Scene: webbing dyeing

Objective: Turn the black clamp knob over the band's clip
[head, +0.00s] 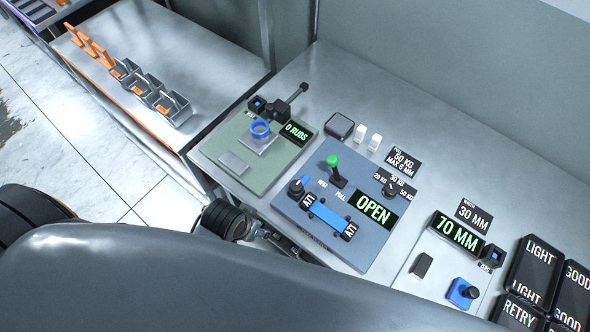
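A black knob (296,187) stands at the left corner of the blue-grey tester panel (375,262), beside a blue piece. It looks like the clamp knob. A short blue band (328,215) lies just in front of it, with a dark white-lettered block at each end, the left block (308,201) close to the knob. A clip under the knob cannot be made out. Part of what seems my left gripper (258,234) shows low at the table's front edge, left of the panel and apart from the knob; my grey arm hides much of it. My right gripper is not in view.
A green lever (333,163) and a black selector knob (390,189) stand on the panel by a lit OPEN display (375,209). A green rub-test plate (232,178) is left. A 70 MM gauge (459,233) and black buttons (533,272) are right.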

